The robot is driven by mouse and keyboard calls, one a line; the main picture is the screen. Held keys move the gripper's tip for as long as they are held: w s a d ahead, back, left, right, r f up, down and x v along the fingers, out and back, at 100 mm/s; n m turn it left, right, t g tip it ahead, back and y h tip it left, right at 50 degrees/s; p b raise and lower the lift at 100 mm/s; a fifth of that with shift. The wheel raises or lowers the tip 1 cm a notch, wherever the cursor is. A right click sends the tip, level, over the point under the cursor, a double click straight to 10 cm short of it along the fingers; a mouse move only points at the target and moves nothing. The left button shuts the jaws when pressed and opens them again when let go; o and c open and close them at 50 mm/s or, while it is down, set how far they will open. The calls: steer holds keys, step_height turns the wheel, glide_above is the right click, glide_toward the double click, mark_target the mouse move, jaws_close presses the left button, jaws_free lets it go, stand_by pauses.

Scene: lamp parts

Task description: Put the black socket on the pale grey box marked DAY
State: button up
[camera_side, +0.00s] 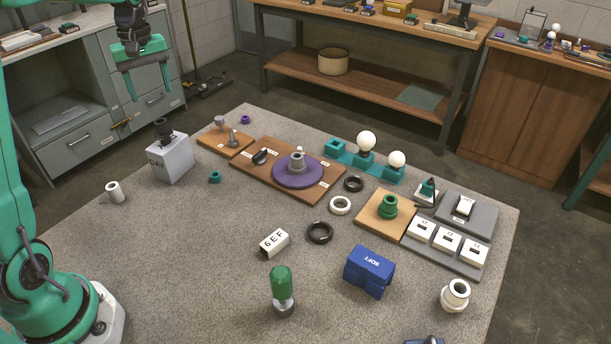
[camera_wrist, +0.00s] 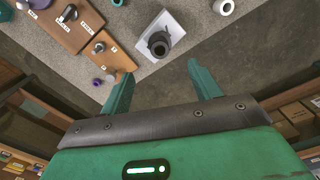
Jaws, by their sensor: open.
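The black socket (camera_side: 162,130) stands upright on top of the pale grey box marked DAY (camera_side: 172,163), at the left of the grey table. In the wrist view the socket (camera_wrist: 159,44) shows from above on the box (camera_wrist: 174,22), just beyond my fingertips. My gripper (camera_side: 149,88) hangs above the box and socket in the side view, clear of both. Its two fingers are spread with nothing between them, as the wrist view of the gripper (camera_wrist: 161,68) also shows.
A white ring-like piece (camera_side: 115,191) and a small teal part (camera_side: 215,177) lie near the box. A wooden board with metal pieces (camera_side: 226,138) and a board with a purple disc (camera_side: 297,170) stand to its right. The table front left is clear.

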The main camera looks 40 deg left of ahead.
steer(key=s+d+r+m+t, duration=0.1)
steer(key=s+d+r+m, duration=0.25)
steer(key=d, duration=0.35)
steer(key=s+d+r+m+t, duration=0.2)
steer(key=s+d+m, duration=0.1)
steer(key=s+d, duration=0.25)
steer(key=s+d+f+m+t, duration=0.2)
steer(key=s+d+f+m, duration=0.1)
steer(key=s+d+m, duration=0.4)
steer(key=s+d, duration=0.1)
steer(key=s, duration=0.1)
steer(key=shift+s+d+f+t, duration=0.3)
